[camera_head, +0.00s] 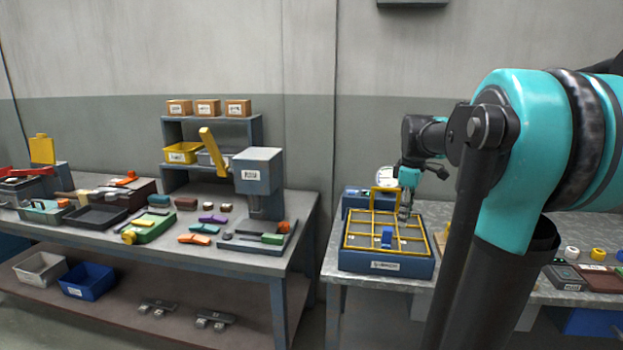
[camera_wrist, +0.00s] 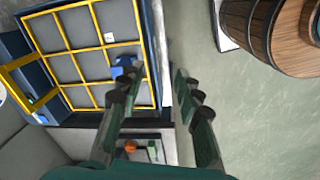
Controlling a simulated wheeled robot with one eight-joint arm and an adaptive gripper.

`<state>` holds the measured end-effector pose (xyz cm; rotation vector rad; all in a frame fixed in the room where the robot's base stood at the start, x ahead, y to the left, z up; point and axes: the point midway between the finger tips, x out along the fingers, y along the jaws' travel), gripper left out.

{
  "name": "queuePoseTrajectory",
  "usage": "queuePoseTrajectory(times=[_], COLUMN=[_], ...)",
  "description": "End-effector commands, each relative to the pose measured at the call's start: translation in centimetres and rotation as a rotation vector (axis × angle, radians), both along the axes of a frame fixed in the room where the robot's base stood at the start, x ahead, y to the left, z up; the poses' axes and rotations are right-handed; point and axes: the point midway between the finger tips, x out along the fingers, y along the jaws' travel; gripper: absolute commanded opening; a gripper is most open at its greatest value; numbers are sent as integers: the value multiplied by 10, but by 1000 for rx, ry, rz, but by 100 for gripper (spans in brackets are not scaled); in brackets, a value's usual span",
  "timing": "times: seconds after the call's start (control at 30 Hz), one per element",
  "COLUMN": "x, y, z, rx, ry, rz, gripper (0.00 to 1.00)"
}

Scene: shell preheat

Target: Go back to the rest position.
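In the head view my gripper (camera_head: 404,212) hangs above the right side of a blue tray box (camera_head: 386,264) with a yellow grid frame (camera_head: 347,240). A small blue block (camera_head: 387,236) sits in the grid near its front edge. The block also shows in the wrist view (camera_wrist: 123,68), just left of the left finger. My arm covers part of the right bench.
The tray box stands on a grey bench (camera_head: 345,284). To the left, a workbench (camera_head: 265,262) holds a grey press (camera_head: 258,178), bins and several coloured parts. Small items lie on the far right. Wooden barrels (camera_wrist: 258,30) stand on the floor, with open floor beside them.

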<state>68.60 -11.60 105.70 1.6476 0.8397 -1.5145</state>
Motion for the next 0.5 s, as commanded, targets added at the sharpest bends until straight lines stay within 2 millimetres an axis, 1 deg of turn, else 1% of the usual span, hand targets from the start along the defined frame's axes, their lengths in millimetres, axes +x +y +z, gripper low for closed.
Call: queuePoseTrajectory(times=[0.03,0.17,0.27,0.3,0.37,0.4,0.5], x=[-8,-33,-64,-79,-102,-118,-152], y=[6,21,37,43,52,57,66], z=[-13,-53,-95,-114,-140,-156,-190], rx=[4,23,52,70,100,121,172], ry=[-14,-61,-112,-133,-164,-182,-220], rz=[-45,-208,-379,-458,-571,-644,-799], gripper=[34,34,34,34,34,34,34])
